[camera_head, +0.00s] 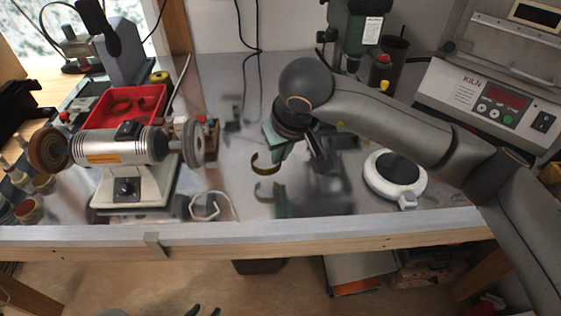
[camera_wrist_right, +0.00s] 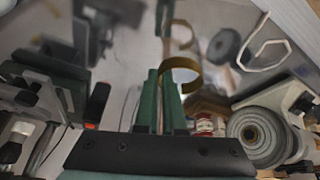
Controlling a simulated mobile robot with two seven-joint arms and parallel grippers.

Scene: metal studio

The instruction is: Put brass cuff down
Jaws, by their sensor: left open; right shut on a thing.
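The brass cuff (camera_head: 264,168), an open C-shaped band, is held a little above the shiny metal bench top (camera_head: 235,100), with its reflection just below it. My right gripper (camera_head: 279,150) is shut on the cuff at one end. In the right wrist view, the green fingers (camera_wrist_right: 161,100) are close together and the cuff (camera_wrist_right: 190,72) curves out from their tips.
A bench grinder (camera_head: 125,150) and a red tray (camera_head: 128,104) stand left of the cuff. A white wire hexagon (camera_head: 205,206) lies near the front edge. A round white-rimmed plate (camera_head: 395,172) is to the right, and a kiln (camera_head: 490,100) behind it.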

